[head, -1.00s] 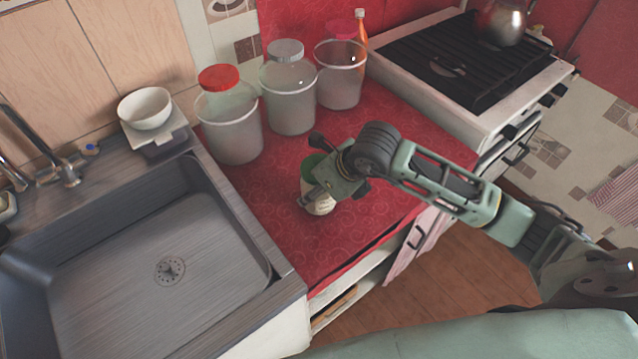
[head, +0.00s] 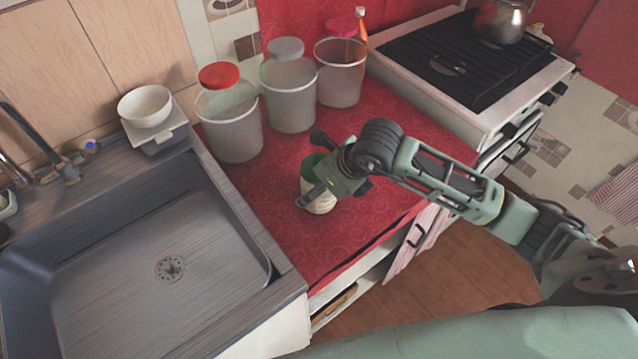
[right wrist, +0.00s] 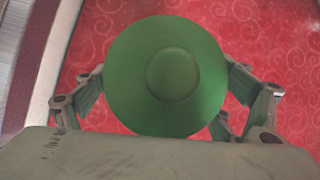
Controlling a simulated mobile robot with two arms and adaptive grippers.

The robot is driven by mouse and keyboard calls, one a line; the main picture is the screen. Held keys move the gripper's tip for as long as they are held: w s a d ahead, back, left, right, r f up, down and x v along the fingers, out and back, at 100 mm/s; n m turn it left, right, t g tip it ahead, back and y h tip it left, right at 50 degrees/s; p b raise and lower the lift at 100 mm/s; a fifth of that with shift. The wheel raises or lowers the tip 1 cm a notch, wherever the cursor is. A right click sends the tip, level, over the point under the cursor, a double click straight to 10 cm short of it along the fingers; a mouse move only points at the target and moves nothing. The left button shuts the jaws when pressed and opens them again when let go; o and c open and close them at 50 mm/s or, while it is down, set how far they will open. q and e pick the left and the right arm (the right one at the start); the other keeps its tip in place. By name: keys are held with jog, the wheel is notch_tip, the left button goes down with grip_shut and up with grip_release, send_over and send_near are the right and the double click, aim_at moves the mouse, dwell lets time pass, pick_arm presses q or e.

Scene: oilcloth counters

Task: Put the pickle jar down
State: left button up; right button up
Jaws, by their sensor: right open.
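The pickle jar (head: 321,206) has a green lid and a pale body. It appears upright on the red patterned counter (head: 285,235), near the middle, though the arm covers part of it. My right gripper (head: 318,182) is around the jar from above, with its fingers open on either side. In the right wrist view the round green lid (right wrist: 168,75) fills the middle, with fingers of my right gripper (right wrist: 165,95) at its left and right. Whether the fingers touch the jar is hidden. My left gripper is not in view.
Three clear containers stand along the back: one with a red lid (head: 230,125), one with a grey lid (head: 290,95) and one beside an orange bottle (head: 361,25). A sink (head: 130,290) lies left, a stove (head: 470,70) right. The counter's front is clear.

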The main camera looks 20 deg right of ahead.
jog(key=v, duration=1.1)
jog(key=shift+b, duration=0.45)
jog(key=shift+d+r, duration=0.1)
jog(key=shift+r, duration=0.05)
jog(key=shift+s, duration=0.1)
